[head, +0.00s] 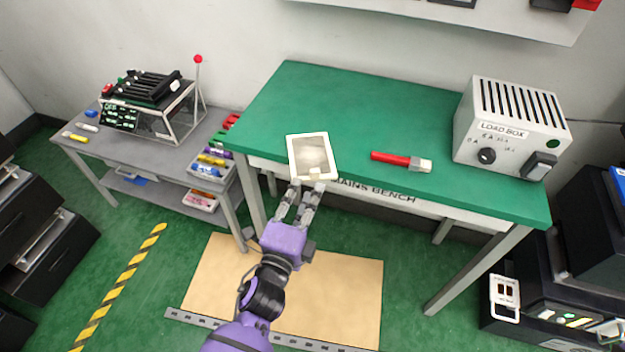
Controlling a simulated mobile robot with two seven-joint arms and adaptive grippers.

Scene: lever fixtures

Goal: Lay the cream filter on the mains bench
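The cream filter (313,153) is a flat, pale-framed panel with a greyish centre and a small tab on its near edge. It is at the front left of the green-topped mains bench (300,92), and its near edge reaches slightly past the bench's front edge. I cannot tell whether it lies flat on the top or just above it. My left gripper (308,186) is at the filter's near edge, in front of the bench. Its two fingers are spread apart, with tips close to the tab; contact is unclear. My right gripper is not in view.
A red-handled tool (396,160) lies right of the filter. The load box (508,128) stands at the bench's right end. A grey side table (88,147) with a slotted device (152,108) is at left. The green top behind the filter is clear.

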